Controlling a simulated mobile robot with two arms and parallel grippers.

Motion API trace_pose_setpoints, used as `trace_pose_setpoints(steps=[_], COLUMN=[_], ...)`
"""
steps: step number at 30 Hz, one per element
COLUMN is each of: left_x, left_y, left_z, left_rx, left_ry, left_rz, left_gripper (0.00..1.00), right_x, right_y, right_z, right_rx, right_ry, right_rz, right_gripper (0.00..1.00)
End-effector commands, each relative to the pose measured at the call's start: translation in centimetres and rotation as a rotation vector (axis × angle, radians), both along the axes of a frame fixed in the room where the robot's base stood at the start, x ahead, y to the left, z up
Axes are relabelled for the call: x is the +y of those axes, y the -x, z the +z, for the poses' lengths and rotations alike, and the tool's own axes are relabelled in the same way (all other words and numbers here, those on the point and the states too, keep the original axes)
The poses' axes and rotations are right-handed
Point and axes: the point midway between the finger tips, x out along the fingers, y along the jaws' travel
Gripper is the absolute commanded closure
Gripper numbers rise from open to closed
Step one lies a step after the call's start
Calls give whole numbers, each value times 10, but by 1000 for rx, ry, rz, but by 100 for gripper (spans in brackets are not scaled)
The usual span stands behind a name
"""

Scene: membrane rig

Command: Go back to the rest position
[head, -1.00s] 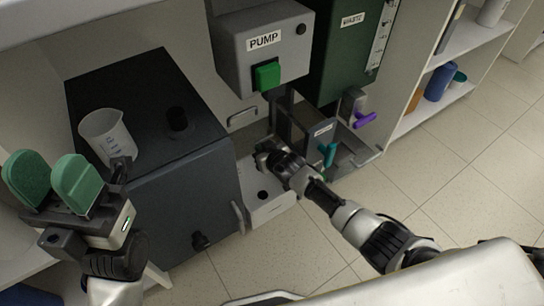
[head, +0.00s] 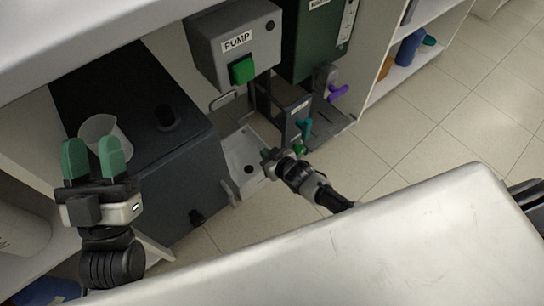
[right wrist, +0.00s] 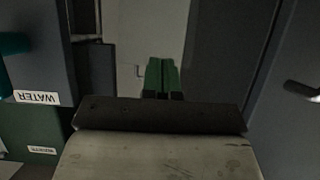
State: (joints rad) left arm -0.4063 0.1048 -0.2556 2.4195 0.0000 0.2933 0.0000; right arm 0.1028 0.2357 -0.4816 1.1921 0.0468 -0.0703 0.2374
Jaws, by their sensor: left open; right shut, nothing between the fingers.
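My left gripper (head: 96,150) is open and empty in the head view, its two green fingers upright and apart. It is in front of a translucent beaker (head: 101,128) standing on a dark box; I cannot tell the gap between them. My right gripper (head: 281,154) is low in front of the rig, near a teal valve handle (head: 304,128) and a white tray (head: 236,153). In the right wrist view its green fingers (right wrist: 162,76) are together with nothing between them.
A grey pump box (head: 235,50) with a green button and a dark green waste tank (head: 306,50) hang above. A purple handle (head: 338,93) juts out at their right. The dark box (head: 180,165) stands left. Tiled floor (head: 425,125) is clear at right.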

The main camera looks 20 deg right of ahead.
Motion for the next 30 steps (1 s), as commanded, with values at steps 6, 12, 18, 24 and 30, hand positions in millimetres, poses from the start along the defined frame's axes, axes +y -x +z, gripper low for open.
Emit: trace_pose_setpoints(steps=[6,12,18,24,30], left_x=[0,1,0,2,12], left_y=[-18,-23,-23,-27,-24], left_z=[-23,-35,-36,-54,-120], left_rx=[245,337,335,445,833], left_ry=[-70,-97,-96,-126,-226], left_rz=[14,19,19,26,47], left_gripper=[57,57,57,57,57], right_x=[-7,-9,-9,-2,3], right_y=[18,24,24,36,83], right_z=[2,1,0,7,38], right_rx=[1,-1,-1,49,229], right_ry=[0,1,1,10,59], right_rz=[0,0,0,-15,-66], right_gripper=[100,100,100,100,100])
